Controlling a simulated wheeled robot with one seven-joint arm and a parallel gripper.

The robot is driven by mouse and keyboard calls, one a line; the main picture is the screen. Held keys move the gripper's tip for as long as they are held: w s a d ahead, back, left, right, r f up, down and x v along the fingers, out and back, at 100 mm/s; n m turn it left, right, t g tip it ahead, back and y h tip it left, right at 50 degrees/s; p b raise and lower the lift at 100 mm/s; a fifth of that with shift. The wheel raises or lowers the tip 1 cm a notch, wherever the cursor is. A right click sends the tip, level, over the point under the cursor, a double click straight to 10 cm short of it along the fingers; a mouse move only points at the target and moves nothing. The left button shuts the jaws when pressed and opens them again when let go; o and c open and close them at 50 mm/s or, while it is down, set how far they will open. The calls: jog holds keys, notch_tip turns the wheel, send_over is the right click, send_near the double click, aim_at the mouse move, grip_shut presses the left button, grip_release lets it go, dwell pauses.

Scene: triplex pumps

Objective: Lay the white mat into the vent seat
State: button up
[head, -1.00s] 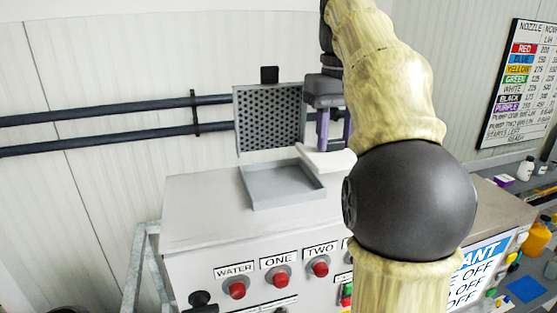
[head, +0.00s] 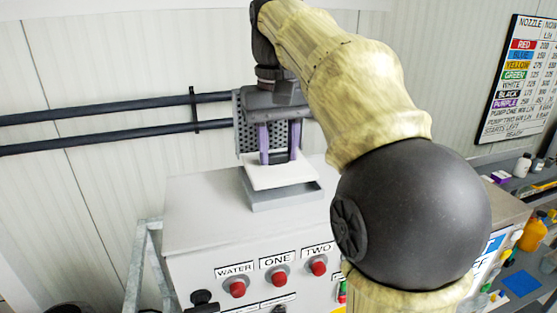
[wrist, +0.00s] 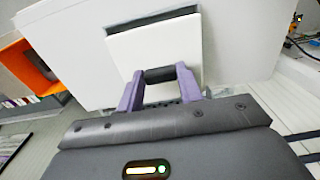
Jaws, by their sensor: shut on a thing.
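The white mat (head: 278,174) is a thin flat square, held roughly level. It also shows in the wrist view (wrist: 158,52). The vent seat (head: 290,202) is a shallow grey square tray on top of the control cabinet. The mat is over the seat and hides most of its inside. A strip of the seat's front and right rim shows. I cannot tell whether mat and seat touch.
The seat's perforated lid (head: 243,139) stands upright behind, partly hidden by my gripper. The cabinet (head: 195,205) has red knobs (head: 277,276) on its front. Dark pipes (head: 120,128) run along the wall. The cabinet top left of the seat is clear.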

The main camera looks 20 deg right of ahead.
jog(key=shift+f, duration=0.85)
jog(key=shift+s+f, duration=0.15)
jog(key=shift+f, duration=0.2)
jog(key=shift+c, duration=0.7)
jog(key=shift+f, duration=0.2)
jog(key=o, duration=1.1)
jog(key=shift+w, duration=0.2)
jog(key=shift+r, duration=0.1)
